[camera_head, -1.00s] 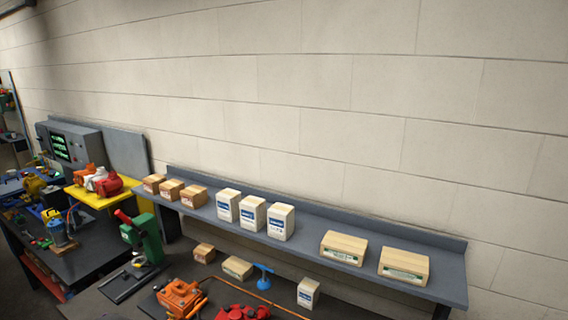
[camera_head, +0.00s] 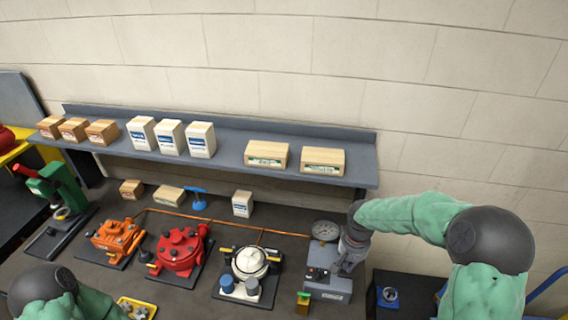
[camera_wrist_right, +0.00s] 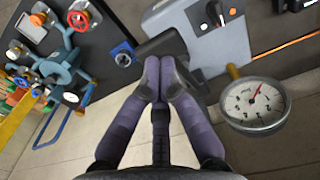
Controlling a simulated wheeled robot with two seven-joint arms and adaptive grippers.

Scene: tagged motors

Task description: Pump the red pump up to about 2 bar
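The red pump (camera_head: 180,248) sits on a dark base on the bench in the head view, between an orange pump and a white one. A grey test unit (camera_head: 328,285) with a round gauge (camera_head: 325,230) stands to the right. The gauge also shows in the right wrist view (camera_wrist_right: 254,106); its needle points up and right, but the numbers are too small to read surely. My right gripper (camera_wrist_right: 160,66) has its fingertips together over a dark part of the grey unit; I cannot tell whether anything is between them. My left gripper is out of view.
An orange pump (camera_head: 115,238) and a white pump (camera_head: 248,265) flank the red one. An orange hose (camera_head: 225,222) runs behind them. Cartons (camera_head: 267,153) stand on the shelf (camera_head: 228,154); more boxes are below. A green press (camera_head: 60,185) stands at left.

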